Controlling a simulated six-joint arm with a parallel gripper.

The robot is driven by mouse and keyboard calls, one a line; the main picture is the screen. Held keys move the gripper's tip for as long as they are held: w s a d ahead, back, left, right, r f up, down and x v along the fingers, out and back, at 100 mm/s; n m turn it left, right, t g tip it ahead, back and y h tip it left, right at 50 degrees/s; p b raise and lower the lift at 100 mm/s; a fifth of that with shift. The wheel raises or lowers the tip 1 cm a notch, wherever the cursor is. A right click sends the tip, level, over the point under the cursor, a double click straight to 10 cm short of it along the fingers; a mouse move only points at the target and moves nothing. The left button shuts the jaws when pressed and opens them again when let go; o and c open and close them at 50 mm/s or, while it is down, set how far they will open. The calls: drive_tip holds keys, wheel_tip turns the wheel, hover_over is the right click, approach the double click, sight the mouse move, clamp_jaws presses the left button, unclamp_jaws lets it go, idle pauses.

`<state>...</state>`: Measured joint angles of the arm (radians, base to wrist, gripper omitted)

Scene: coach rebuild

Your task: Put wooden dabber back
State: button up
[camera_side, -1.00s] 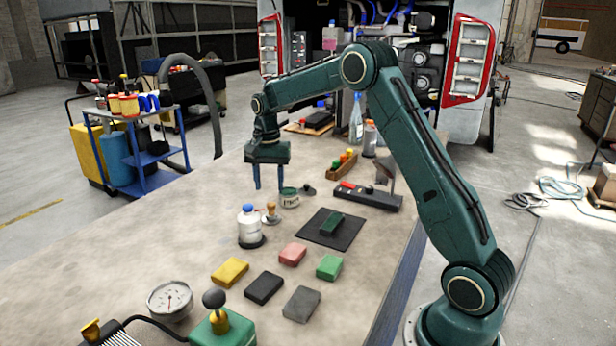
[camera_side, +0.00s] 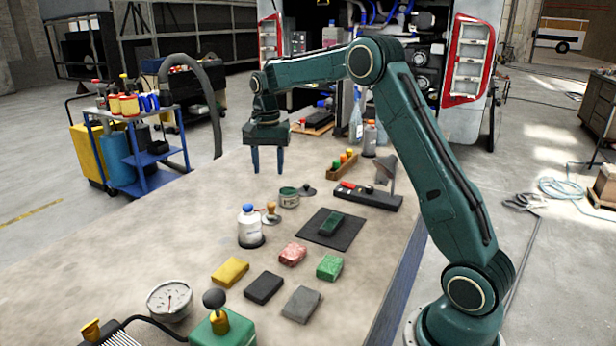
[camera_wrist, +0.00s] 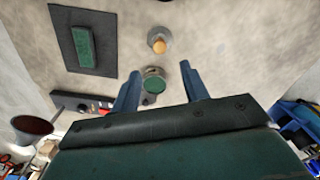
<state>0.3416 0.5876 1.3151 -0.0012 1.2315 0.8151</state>
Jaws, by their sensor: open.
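The wooden dabber (camera_side: 271,208) stands upright on a small round grey dish (camera_side: 271,219). In the wrist view the dabber (camera_wrist: 159,45) shows from above, in line with the gap between my fingers but beyond their tips. A green open tin (camera_side: 289,197) stands just behind the dabber; in the wrist view the tin (camera_wrist: 153,84) appears between my fingers. My gripper (camera_side: 268,165) is open and empty, fingers down, raised above the bench behind the tin and dabber. It touches nothing.
A white bottle with a blue cap (camera_side: 249,228) stands close left of the dabber. A dark mat (camera_side: 348,239) with a green block lies to the right, and a black control box (camera_side: 368,196) behind it. Several coloured blocks lie in front.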

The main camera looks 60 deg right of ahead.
drive_tip(key=s+a+r+n+t, duration=0.2)
drive_tip(key=s+a+r+n, duration=0.1)
drive_tip(key=s+a+r, duration=0.4)
drive_tip(key=s+a+r+n+t, duration=0.1)
drive_tip(key=s+a+r+n, duration=0.35)
drive_tip(key=s, duration=0.45)
drive_tip(key=s+a+f+n+t, duration=0.1)
drive_tip(key=s+a+f+n, duration=0.1)
drive_tip(key=s, duration=0.6)
drive_tip(key=s+a+f+n+t, duration=0.1)
drive_tip(key=s+a+f+n, duration=0.1)
drive_tip(key=s, duration=0.6)
drive_tip(key=shift+s+a+f+n+t, duration=0.3)
drive_tip(key=shift+a+n, duration=0.55)
drive_tip(key=shift+a, duration=0.35)
